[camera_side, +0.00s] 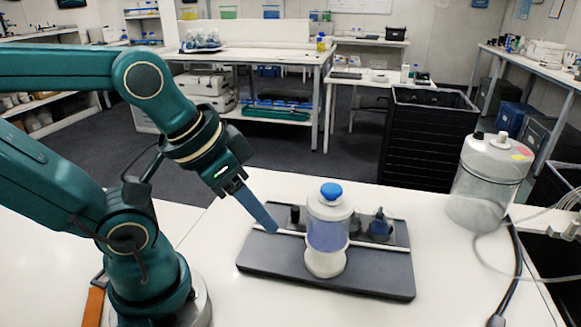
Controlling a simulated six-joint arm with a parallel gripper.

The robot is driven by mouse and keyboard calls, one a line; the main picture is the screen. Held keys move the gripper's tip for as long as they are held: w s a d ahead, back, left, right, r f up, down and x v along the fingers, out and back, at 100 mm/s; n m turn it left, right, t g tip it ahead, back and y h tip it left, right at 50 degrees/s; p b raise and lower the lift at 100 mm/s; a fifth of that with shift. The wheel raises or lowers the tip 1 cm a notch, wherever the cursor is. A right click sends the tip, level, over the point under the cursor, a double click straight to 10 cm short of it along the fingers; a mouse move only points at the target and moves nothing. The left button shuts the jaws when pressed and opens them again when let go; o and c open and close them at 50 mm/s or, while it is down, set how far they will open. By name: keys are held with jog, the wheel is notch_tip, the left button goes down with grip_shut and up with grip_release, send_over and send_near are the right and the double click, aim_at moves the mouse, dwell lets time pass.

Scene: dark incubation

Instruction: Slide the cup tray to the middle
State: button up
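A flat dark grey tray (384,281) lies on the white bench in front of my arm. On it stands a clear, white-rimmed vessel (328,228) with a blue cap, a bluish middle and a white base. A small dark-blue item (380,224) and a short dark post (295,215) stand behind it. I cannot pick out a separate cup for certain. My gripper (270,227) points down and right, its blue fingertips over the tray's left rear part, left of the vessel. The fingers overlap from this side, so their gap is hidden, and contact with the tray is unclear.
The bench front and the strip between tray and jar are clear. A black crate (428,135) stands behind the bench.

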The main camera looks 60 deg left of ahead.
notch_tip(320, 180, up, 5)
jog(key=n+g, duration=0.6)
jog(key=n, duration=1.2)
send_over(296, 208)
notch_tip(296, 208, down, 18)
jog(key=shift+s+f, duration=0.1)
grip_shut()
dwell(0.8)
